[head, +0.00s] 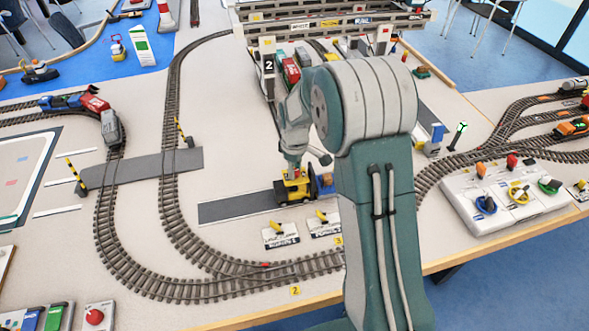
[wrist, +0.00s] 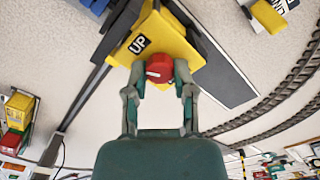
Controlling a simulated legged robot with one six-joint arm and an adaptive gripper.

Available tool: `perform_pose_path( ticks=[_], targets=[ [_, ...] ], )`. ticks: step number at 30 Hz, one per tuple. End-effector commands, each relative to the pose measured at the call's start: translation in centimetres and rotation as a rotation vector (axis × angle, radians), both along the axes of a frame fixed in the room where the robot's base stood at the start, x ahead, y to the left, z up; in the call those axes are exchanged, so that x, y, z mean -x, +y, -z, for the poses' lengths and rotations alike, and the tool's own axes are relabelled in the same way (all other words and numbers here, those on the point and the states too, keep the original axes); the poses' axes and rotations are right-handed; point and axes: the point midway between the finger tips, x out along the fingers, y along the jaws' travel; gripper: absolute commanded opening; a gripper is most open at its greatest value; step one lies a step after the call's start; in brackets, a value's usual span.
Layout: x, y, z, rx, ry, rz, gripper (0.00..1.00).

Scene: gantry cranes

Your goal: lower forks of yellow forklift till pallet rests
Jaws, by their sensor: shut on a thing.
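The yellow forklift (head: 291,190) stands on a dark grey strip of the table in the head view. In the wrist view its yellow body (wrist: 150,35) carries an "UP" label and a red knob (wrist: 160,68). My gripper (wrist: 160,75) is shut on this red knob, one finger on each side. In the head view my gripper (head: 292,170) reaches down onto the forklift from above. A blue piece with a brownish load (head: 326,181) shows just right of the forklift, partly behind my arm. The forks and the pallet's contact with anything beneath cannot be made out.
Two small panels with yellow levers (head: 280,235) lie in front of the forklift. Curved train track (head: 170,210) runs around its left and front. A white control box (head: 505,195) stands at the right. A grey gantry crane (head: 330,25) stands behind. Bare table lies left of the strip.

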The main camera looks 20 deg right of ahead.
Motion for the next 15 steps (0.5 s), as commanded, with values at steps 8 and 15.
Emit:
perform_pose_path(
  ticks=[8, 15],
  targets=[
    [0.15, -0.01, 0.25, 0.000, 0.006, -0.234, 0.00],
    [0.15, -0.01, 0.27, -0.001, 0.006, -0.383, 0.00]
  ],
)
